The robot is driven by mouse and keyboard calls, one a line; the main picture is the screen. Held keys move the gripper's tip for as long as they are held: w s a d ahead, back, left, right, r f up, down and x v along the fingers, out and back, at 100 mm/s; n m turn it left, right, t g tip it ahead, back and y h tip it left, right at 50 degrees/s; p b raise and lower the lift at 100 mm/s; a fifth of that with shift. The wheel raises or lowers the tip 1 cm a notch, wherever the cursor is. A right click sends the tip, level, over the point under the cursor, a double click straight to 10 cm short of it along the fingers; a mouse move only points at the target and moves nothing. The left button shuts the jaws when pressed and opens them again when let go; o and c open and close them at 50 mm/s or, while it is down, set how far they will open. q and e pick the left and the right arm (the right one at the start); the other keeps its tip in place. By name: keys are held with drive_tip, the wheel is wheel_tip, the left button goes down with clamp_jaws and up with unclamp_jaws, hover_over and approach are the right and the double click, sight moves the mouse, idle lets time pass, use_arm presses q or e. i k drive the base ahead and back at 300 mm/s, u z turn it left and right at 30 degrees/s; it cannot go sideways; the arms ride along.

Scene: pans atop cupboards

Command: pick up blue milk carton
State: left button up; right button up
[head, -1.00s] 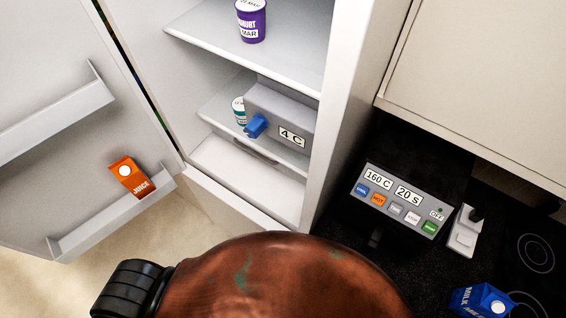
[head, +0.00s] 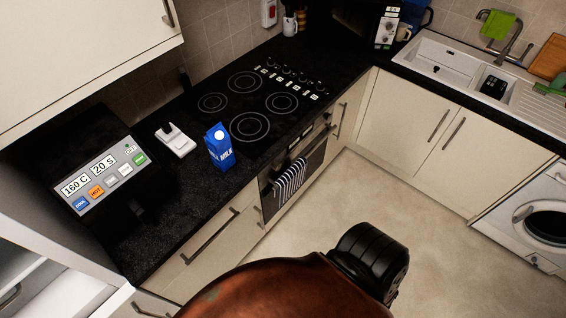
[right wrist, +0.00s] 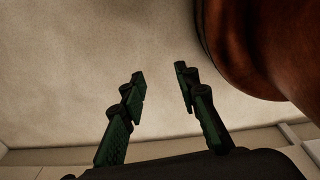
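The blue milk carton (head: 220,147) stands upright on the black worktop in the head view, between a small white device and the hob's front left ring. My right gripper (right wrist: 160,82) shows in the right wrist view with its two fingers apart and nothing between them, above the pale floor. Neither gripper shows in the head view, so the right gripper's distance from the carton cannot be told. My left gripper is not in view.
A control box (head: 104,172) with coloured buttons sits left of the carton, and a small white device (head: 175,140) is close beside it. The hob (head: 262,103) lies to its right. A wall cupboard (head: 75,55) overhangs the worktop at upper left. The floor (head: 400,230) is open.

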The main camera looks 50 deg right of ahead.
sight(219, 146)
drive_tip(key=z, duration=3.85)
drive_tip(key=i, duration=0.1)
drive_tip(key=u, duration=3.05)
drive_tip(key=i, duration=0.4)
drive_tip(key=z, duration=0.1)
